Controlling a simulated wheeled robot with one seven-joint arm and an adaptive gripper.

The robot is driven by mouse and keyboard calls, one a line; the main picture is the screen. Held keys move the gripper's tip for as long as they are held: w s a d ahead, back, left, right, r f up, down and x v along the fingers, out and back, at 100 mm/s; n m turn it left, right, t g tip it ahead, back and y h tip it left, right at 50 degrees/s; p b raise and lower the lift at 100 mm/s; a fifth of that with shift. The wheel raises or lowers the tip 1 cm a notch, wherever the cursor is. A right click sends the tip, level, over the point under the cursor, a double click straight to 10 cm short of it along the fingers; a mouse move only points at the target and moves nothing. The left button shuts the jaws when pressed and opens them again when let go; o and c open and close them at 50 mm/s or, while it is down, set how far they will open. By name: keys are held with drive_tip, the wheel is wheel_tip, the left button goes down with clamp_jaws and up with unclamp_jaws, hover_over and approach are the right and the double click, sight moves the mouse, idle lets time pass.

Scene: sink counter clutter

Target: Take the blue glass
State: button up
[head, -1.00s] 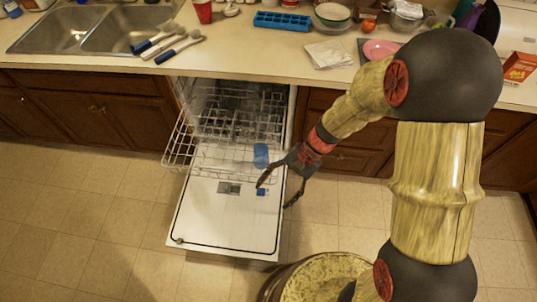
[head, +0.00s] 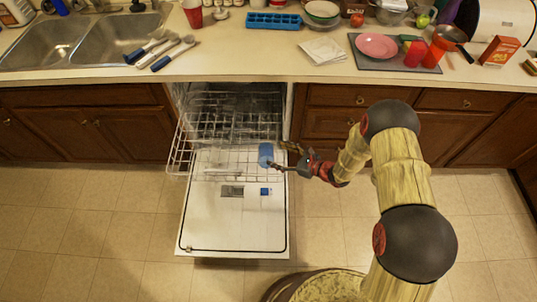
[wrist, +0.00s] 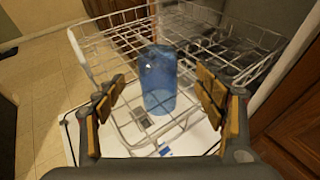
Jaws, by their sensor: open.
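The blue glass (head: 266,155) stands in the wire rack of the open dishwasher, near the rack's right front corner. In the wrist view the blue glass (wrist: 158,80) is upright and see-through, ahead of my gripper (wrist: 160,105) and between the lines of its two fingers. My gripper (head: 277,156) is open and empty, just right of the glass in the head view. I cannot tell whether a finger touches it.
The dishwasher rack (head: 215,175) is pulled out over the lowered white door (head: 235,225). Wooden cabinets (head: 340,130) stand to the right. The counter above holds a sink (head: 60,45), a blue tray (head: 273,20) and a pink plate (head: 377,46). Floor to the left is clear.

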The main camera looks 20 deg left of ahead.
sight(272, 154)
drive_tip(key=b+x, duration=0.1)
drive_tip(key=x, duration=0.2)
drive_tip(key=b+x, duration=0.1)
drive_tip(key=x, duration=0.1)
drive_tip(key=shift+s+a+f, duration=0.1)
drive_tip(key=shift+a+f, duration=0.25)
drive_tip(key=shift+f, duration=0.1)
drive_tip(key=shift+a, duration=0.45)
drive_tip(key=shift+c, duration=0.6)
drive_tip(key=shift+w, duration=0.25)
drive_tip(key=c, duration=1.3)
